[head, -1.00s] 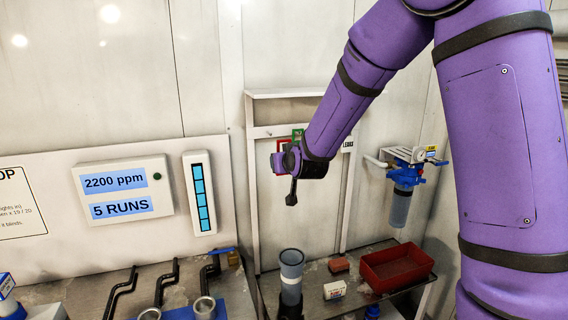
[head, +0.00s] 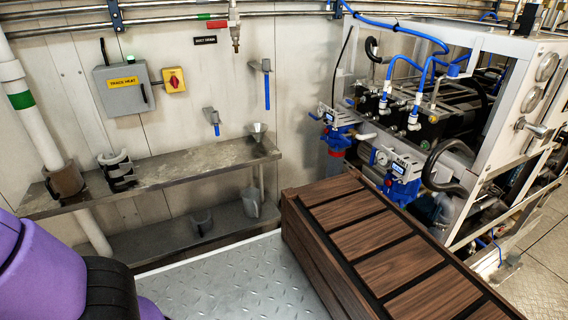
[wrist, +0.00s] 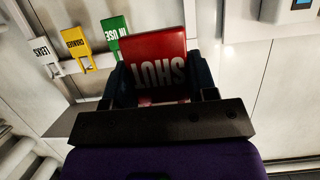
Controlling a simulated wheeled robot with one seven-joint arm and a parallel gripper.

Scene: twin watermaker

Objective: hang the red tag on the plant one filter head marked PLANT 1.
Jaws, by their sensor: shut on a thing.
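In the wrist view, my gripper (wrist: 160,82) is shut on the red tag (wrist: 155,50), which reads SHUT upside down. The tag is between the two dark fingers; whether it still touches a hook is hidden. A green IN USE tag (wrist: 117,38), a yellow CHANGED tag (wrist: 76,42) and a white LEAKS tag (wrist: 44,50) hang to its left. In the head view, two blue filter heads with gauges, a farther one (head: 338,133) and a nearer one (head: 401,167), stand beside the machine frame. Their markings are too small to read, so I cannot tell which is PLANT 1.
A slatted wooden chest (head: 375,245) stands in front of the filter heads. A metal wall shelf (head: 165,172) is at the left, and a machine rack (head: 490,110) at the right. Tread-plate floor (head: 235,280) lies clear between chest and shelf.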

